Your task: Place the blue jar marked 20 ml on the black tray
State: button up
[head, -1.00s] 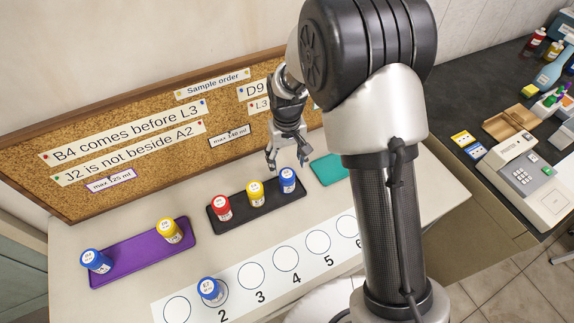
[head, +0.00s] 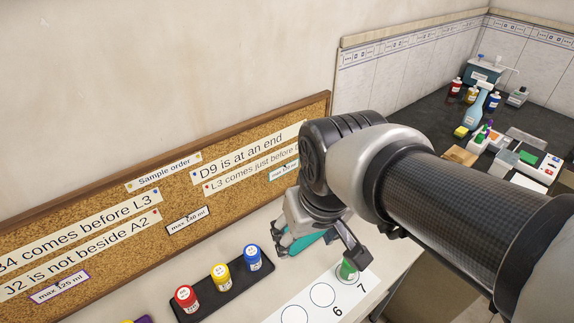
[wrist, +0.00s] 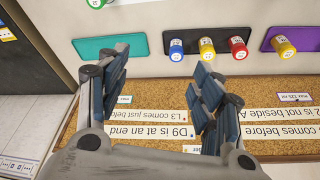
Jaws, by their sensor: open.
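The black tray (head: 238,282) lies on the bench before the cork board and also shows in the wrist view (wrist: 180,33). On it stand a blue jar (head: 253,257), a yellow jar (head: 220,276) and a red jar (head: 187,298), upright in a row. The blue jar also shows in the wrist view (wrist: 176,50). Its volume mark is too small to read. My gripper (head: 322,252) is open and empty, right of the black tray and over the teal mat's area. Its fingers also show in the wrist view (wrist: 160,65). My arm hides part of the bench.
A teal mat (wrist: 95,46) lies beside the black tray. A green jar (head: 348,270) stands on the numbered strip (head: 322,294) near 7. The cork board (head: 110,262) with notes rises behind.

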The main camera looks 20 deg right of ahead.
jog(key=s+d+t, duration=0.1)
jog(key=s, duration=0.6)
jog(key=shift+s+d+r+m, duration=0.25)
jog(key=shift+s+m, duration=0.05)
